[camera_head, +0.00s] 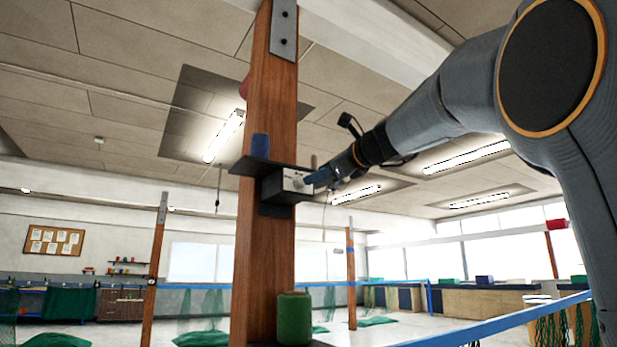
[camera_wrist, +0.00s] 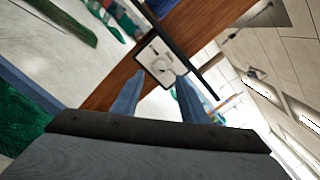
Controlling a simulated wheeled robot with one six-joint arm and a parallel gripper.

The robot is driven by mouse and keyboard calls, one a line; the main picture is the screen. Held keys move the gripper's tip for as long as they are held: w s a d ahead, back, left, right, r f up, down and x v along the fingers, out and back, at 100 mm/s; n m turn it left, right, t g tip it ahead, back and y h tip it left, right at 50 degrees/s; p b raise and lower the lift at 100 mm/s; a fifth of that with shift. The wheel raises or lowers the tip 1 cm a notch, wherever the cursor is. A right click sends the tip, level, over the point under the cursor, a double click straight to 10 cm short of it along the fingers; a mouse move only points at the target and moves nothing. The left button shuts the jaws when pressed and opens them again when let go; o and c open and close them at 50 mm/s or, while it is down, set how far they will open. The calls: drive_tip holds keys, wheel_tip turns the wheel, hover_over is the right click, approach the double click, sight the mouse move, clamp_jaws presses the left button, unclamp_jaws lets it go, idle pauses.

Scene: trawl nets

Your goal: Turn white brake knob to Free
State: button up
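A small grey box (camera_head: 279,187) with a pale front face is fixed to a wooden post under a dark shelf. In the wrist view the box (camera_wrist: 146,51) shows its white face with a white knob (camera_wrist: 161,69) and small dark marks, too small to read. My gripper (camera_head: 314,180) is right in front of that face. In the wrist view its two blue fingers (camera_wrist: 160,77) are spread apart, with their tips close to the sides of the knob. I cannot tell whether they touch it. The knob's setting is not clear.
The wooden post (camera_head: 266,110) rises beside the box. The dark shelf (camera_head: 246,168) holds a blue spool (camera_head: 260,146) just above. A green spool (camera_head: 294,318) stands lower on the post. A blue rail (camera_head: 497,321) with green netting crosses the lower right.

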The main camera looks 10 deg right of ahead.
sight(301, 183)
drive_tip(key=p+x, duration=0.2)
drive_tip(key=x, duration=0.4)
clamp_jaws()
